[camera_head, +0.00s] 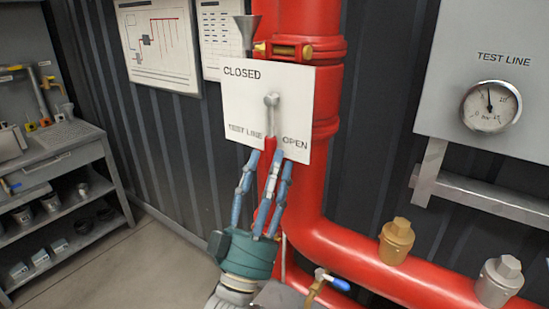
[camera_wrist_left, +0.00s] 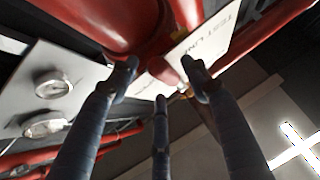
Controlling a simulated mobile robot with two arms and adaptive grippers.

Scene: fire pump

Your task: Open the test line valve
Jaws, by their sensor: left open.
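The test line valve has a grey pivot (camera_head: 271,100) on a white sign plate (camera_head: 295,85) marked CLOSED, TEST LINE and OPEN. My left gripper (camera_head: 265,160), with blue fingers and a teal palm, reaches up from below. Its open fingers stand around the lower lever, and contact cannot be told. In the left wrist view, the spread fingers (camera_wrist_left: 160,78) point at the sign plate (camera_wrist_left: 215,38) and a red rounded end (camera_wrist_left: 163,72) shows between their tips. My right gripper is not in view.
A thick red pipe (camera_head: 300,175) runs behind the plate and bends right. Brass (camera_head: 396,240) and silver (camera_head: 500,280) caps stand on it. A small blue-handled valve (camera_head: 330,280) is right of my palm. A gauge panel (camera_head: 490,60) is at right, a workbench (camera_head: 60,140) at left.

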